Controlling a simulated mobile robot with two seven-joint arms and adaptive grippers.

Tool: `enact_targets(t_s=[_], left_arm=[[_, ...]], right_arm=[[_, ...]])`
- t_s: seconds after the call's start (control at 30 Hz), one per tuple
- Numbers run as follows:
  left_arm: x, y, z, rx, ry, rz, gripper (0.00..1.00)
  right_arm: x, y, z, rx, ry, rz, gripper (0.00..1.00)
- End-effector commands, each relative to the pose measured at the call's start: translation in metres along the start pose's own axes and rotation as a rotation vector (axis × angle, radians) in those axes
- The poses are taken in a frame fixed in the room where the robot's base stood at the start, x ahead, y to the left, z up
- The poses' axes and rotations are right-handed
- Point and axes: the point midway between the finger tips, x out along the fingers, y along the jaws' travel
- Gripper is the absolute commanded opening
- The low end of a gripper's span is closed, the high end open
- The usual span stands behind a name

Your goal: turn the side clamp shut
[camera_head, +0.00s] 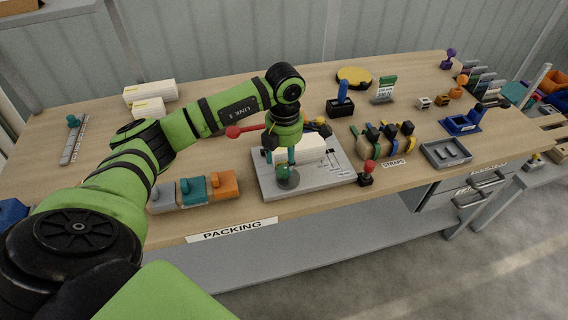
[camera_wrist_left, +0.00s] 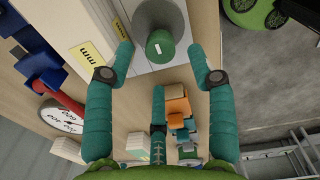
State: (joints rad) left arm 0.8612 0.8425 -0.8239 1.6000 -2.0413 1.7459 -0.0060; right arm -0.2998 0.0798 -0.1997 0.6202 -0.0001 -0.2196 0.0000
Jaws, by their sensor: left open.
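A light grey fixture plate (camera_head: 318,183) lies near the front edge of the bench, with a cream block (camera_head: 308,147) on it. At its front left corner a round green knob (camera_head: 284,170) stands on a grey disc (camera_head: 288,181). A lever with a red ball end (camera_head: 233,132) sticks out to the left behind the gripper. My left gripper (camera_head: 281,160) points down over the knob, open. In the left wrist view the knob (camera_wrist_left: 160,46), with a white mark, shows between the spread fingertips (camera_wrist_left: 162,52), with gaps on both sides. My wrist hides part of the fixture.
Grey, teal and orange blocks (camera_head: 223,184) stand left of the plate. A red-topped joystick (camera_head: 368,168) stands close to its right corner, beside the straps rack (camera_head: 388,145). Cream boxes (camera_head: 150,92) lie at the back left.

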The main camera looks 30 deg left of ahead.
Motion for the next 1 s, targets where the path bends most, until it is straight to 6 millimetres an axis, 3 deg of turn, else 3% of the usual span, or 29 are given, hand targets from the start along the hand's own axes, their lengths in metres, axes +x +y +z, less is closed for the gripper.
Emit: enact_targets(t_s=[0.23, 0.57, 0.6, 0.7, 0.73, 1.0], left_arm=[[0.03, -0.001, 0.0, 0.001, 0.0, -0.003, 0.56], [0.037, -0.001, 0.001, 0.002, -0.003, -0.002, 0.56], [0.037, -0.001, 0.001, 0.002, -0.003, -0.002, 0.48], [0.037, -0.001, 0.001, 0.002, -0.003, -0.002, 0.08], [0.037, -0.001, 0.001, 0.002, -0.003, -0.002, 0.0], [0.037, -0.001, 0.001, -0.005, -0.002, -0.003, 0.0]], right_arm=[[-0.011, 0.0, -0.001, 0.0, 0.0, 0.0, 1.0], [-0.011, 0.0, -0.001, -0.001, 0.0, 0.0, 1.0], [-0.011, 0.0, -0.001, -0.001, 0.0, 0.0, 1.0], [-0.011, 0.0, -0.001, -0.001, 0.0, 0.0, 1.0], [-0.011, 0.0, -0.001, -0.001, 0.0, 0.0, 1.0], [-0.011, 0.0, -0.001, -0.001, 0.0, 0.0, 1.0]])
